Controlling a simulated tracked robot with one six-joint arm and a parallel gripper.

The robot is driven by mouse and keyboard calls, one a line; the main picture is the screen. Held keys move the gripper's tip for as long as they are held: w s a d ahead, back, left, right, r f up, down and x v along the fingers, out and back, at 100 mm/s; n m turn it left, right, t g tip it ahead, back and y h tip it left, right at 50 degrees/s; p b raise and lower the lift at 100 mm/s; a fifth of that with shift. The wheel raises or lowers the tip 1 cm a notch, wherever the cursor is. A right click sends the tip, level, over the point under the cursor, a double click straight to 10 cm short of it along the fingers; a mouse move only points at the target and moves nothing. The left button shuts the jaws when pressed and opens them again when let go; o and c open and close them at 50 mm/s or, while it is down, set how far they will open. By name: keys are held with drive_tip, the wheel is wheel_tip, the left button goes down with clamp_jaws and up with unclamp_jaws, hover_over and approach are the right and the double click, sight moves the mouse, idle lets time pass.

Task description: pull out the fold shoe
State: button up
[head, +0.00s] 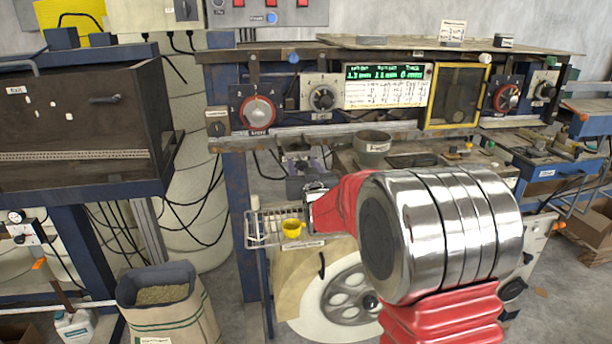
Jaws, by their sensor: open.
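My red and chrome arm reaches in from the lower right toward the laminating machine. My gripper (308,190) is at its far end, small and partly hidden by my own red wrist. It is open, and I see nothing held in it. It is beside a small grey metal assembly (297,160) under the machine's front rail. The fold shoe may be in this assembly, but I cannot pick it out for certain. My arm hides the area to the right of the gripper.
A wire basket (262,228) with a yellow cup (292,228) hangs just below the gripper. A grey cup (372,146) stands on the bench behind my wrist. A spoked wheel (345,292) is below. A sack (165,305) stands on the floor at left.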

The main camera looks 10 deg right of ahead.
drive_tip(key=s, duration=1.3)
drive_tip(key=shift+s, duration=0.3)
drive_tip(key=shift+f, duration=0.1)
drive_tip(key=s+f+g, duration=0.9)
drive_tip(key=s+f, duration=0.2)
drive_tip(key=f, duration=0.3)
drive_tip(key=s+r+g, duration=0.1)
drive_tip(key=s+r, duration=0.3)
drive_tip(key=s, duration=0.8)
drive_tip(key=s+r+g, duration=0.2)
drive_tip(key=s+r, duration=0.1)
drive_tip(key=s, duration=0.9)
drive_tip(key=shift+s+a+r, duration=0.15)
drive_tip(key=shift+r, duration=0.25)
